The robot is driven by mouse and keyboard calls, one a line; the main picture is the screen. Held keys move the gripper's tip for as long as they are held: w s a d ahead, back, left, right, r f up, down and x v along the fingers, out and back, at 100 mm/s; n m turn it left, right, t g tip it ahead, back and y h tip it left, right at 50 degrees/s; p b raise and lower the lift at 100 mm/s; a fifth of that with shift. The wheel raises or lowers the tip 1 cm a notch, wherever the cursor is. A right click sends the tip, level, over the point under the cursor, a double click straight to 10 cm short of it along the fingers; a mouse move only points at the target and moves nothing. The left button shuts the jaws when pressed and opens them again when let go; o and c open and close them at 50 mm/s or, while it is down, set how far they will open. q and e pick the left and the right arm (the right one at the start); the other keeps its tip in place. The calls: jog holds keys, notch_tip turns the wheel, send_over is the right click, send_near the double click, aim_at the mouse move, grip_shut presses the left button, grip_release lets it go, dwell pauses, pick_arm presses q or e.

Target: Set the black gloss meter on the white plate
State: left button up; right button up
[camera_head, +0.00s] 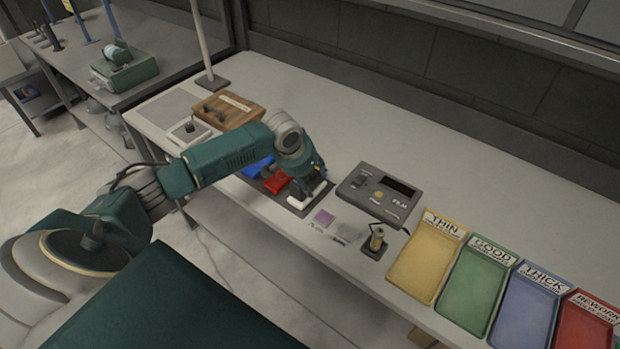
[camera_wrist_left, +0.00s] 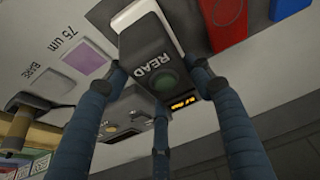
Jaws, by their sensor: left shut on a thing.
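The black gloss meter (camera_wrist_left: 150,50), with READ lettering, a green button and a small lit orange display, is between the blue fingers of my left gripper (camera_wrist_left: 165,95) in the left wrist view. My left gripper (camera_head: 308,188) is shut on it, low over the dark mat on the bench in the head view. The white plate (camera_head: 319,196) shows partly beside the fingers. Its white edge (camera_wrist_left: 133,12) also shows around the far end of the meter in the wrist view. I cannot tell whether the meter touches the plate. My right gripper is not in view.
A red plate (camera_head: 277,182) and a blue plate (camera_head: 257,167) lie left of the white one. A grey gauge unit (camera_head: 378,191), a small probe stand (camera_head: 375,243) and a purple square (camera_head: 324,217) are to the right. Labelled trays, including a yellow one (camera_head: 425,262), line the right.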

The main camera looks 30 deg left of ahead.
pick_arm(q)
jog(key=shift+f, duration=0.4)
jog(key=o, duration=1.6)
jog(key=shift+o, duration=1.2)
jog(key=shift+s+f, duration=0.1)
jog(key=v, duration=1.2)
